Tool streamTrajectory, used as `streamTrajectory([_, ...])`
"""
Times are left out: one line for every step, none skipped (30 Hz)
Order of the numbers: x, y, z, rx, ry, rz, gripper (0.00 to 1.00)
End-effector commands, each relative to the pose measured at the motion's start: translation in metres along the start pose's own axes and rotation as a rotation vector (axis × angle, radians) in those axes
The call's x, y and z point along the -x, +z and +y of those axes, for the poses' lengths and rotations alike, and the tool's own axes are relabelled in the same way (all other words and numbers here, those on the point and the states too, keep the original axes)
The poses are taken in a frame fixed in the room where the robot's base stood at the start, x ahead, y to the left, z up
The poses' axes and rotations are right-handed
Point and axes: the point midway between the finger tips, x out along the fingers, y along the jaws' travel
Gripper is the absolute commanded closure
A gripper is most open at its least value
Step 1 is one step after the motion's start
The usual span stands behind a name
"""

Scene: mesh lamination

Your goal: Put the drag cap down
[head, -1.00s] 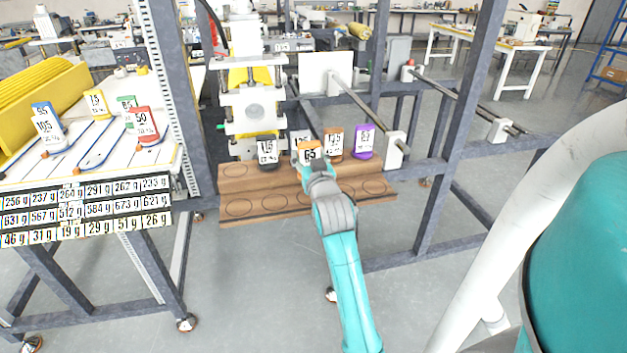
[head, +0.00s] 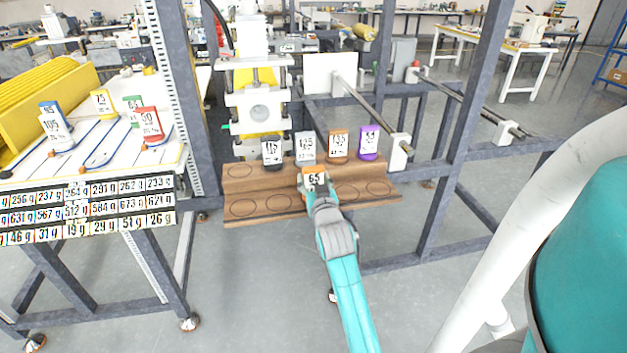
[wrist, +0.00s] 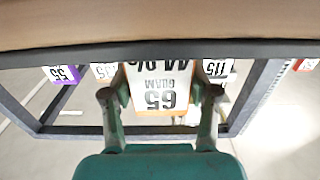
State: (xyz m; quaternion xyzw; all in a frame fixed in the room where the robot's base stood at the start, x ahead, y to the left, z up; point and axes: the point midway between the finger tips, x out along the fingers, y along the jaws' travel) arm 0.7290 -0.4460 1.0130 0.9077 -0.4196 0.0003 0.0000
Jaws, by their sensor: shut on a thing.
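The drag cap is an orange piece with a white label reading 65 (head: 314,177). In the head view it is in front of the wooden rack's (head: 240,171) middle. My gripper (head: 315,188) is shut on it. In the wrist view the cap (wrist: 160,88) stands between the two fingers (wrist: 160,97), its label upside down in the picture. The rack has stepped rows marked with circles. The cap hides part of the front rows, and I cannot tell whether it touches the wood.
Black (head: 272,152), grey (head: 305,147), brown (head: 338,147) and purple (head: 369,142) labelled caps stand along the rack's back row. Front circles at left and right are bare. A press (head: 258,110) stands behind; a frame post (head: 462,130) rises at right.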

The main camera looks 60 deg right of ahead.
Motion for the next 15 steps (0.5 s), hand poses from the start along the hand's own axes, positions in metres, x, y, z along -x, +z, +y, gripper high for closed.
streamTrajectory([0.0001, 0.0005, 0.0, 0.0, 0.0, 0.002, 1.0])
streamTrajectory([0.0001, 0.0016, 0.0, 0.0, 0.0, 0.0, 0.36])
streamTrajectory([0.0001, 0.0015, 0.0, 0.0, 0.0, 0.0, 0.26])
streamTrajectory([0.0001, 0.0014, 0.0, 0.0, 0.0, 0.0, 0.19])
streamTrajectory([0.0001, 0.0014, 0.0, 0.0, 0.0, 0.0, 0.16])
streamTrajectory([0.0, 0.0014, 0.0, 0.0, 0.0, -0.001, 0.16])
streamTrajectory([0.0001, 0.0014, 0.0, 0.0, 0.0, -0.001, 0.16])
streamTrajectory([0.0, 0.0014, 0.0, 0.0, 0.0, -0.001, 0.16])
streamTrajectory([0.0, 0.0014, 0.0, 0.0, 0.0, -0.001, 0.16])
streamTrajectory([0.0, 0.0014, 0.0, 0.0, 0.0, -0.001, 0.16])
streamTrajectory([0.0, 0.0013, 0.0, 0.0, 0.0, -0.001, 0.16])
streamTrajectory([0.0, 0.0013, 0.0, 0.0, 0.0, -0.001, 0.16])
streamTrajectory([0.0, 0.0012, 0.0, 0.0, 0.0, 0.0, 0.16])
streamTrajectory([0.0, 0.0008, 0.0, 0.0, 0.0, 0.0, 0.16])
streamTrajectory([0.0, -0.0003, 0.0, 0.0, 0.0, 0.0, 0.16])
